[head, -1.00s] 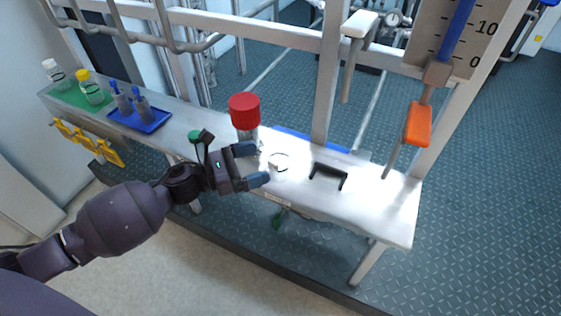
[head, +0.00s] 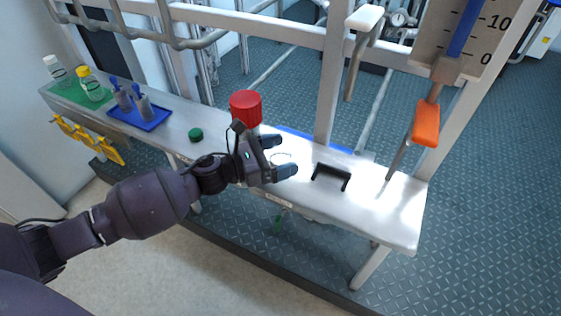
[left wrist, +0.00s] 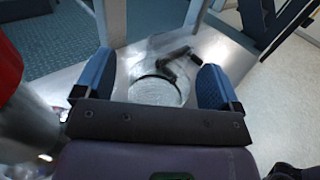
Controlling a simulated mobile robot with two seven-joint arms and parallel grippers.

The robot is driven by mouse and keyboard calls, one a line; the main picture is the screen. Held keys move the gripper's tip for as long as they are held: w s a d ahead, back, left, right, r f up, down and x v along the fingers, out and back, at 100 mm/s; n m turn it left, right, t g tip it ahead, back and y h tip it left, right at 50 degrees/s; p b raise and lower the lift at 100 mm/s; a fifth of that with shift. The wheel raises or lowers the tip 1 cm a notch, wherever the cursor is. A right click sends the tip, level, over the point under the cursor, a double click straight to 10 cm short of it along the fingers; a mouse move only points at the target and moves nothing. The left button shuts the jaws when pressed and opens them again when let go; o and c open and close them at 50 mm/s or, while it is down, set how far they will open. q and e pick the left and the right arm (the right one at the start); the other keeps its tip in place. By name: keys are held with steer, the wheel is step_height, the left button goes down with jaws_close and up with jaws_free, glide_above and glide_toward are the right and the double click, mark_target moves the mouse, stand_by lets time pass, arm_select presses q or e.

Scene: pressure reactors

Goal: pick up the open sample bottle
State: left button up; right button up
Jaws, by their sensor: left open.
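The open sample bottle (head: 283,156) is clear glass and stands without a cap on the metal bench (head: 383,216). In the head view it is mostly hidden by my left gripper (head: 280,157). In the left wrist view its round mouth and clear body (left wrist: 155,91) show between the two blue fingers of my left gripper (left wrist: 158,78). The fingers are open, one on each side of the bottle, with a gap visible at least on the right. I cannot tell whether either finger touches it. A green cap (head: 196,134) lies on the bench to the left. My right gripper is not in view.
A red-capped valve or vessel (head: 246,107) stands close behind my left gripper. A black bracket (head: 331,177) is to the right. A blue tray (head: 150,124), a green mat (head: 71,95) with capped bottles and an orange-handled lever (head: 425,124) are farther off.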

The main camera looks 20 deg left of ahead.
arm_select(q)
steer(key=c, duration=1.1)
